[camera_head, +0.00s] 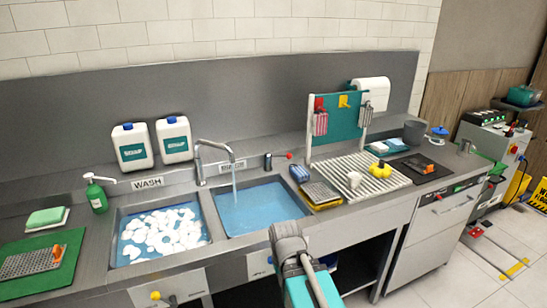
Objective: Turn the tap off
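The silver tap (215,150) stands behind the sinks, its arched spout reaching right over the right basin. A thin stream of water (235,183) runs from the spout into the blue water of the right basin (258,207). A small dark upright cylinder (268,161) stands on the ledge right of the tap, and a small red knob (289,156) is further right. I cannot tell whether either controls the tap. My arm, grey and teal, rises from the bottom edge in front of the right basin. I cannot make out my gripper's fingers.
The left basin (160,234) holds foamy water. Two white jugs (132,147) and a green soap bottle (96,196) stand near it. A ribbed drainboard (362,180) with a mug and yellow item lies right, before a teal pegboard (338,123).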

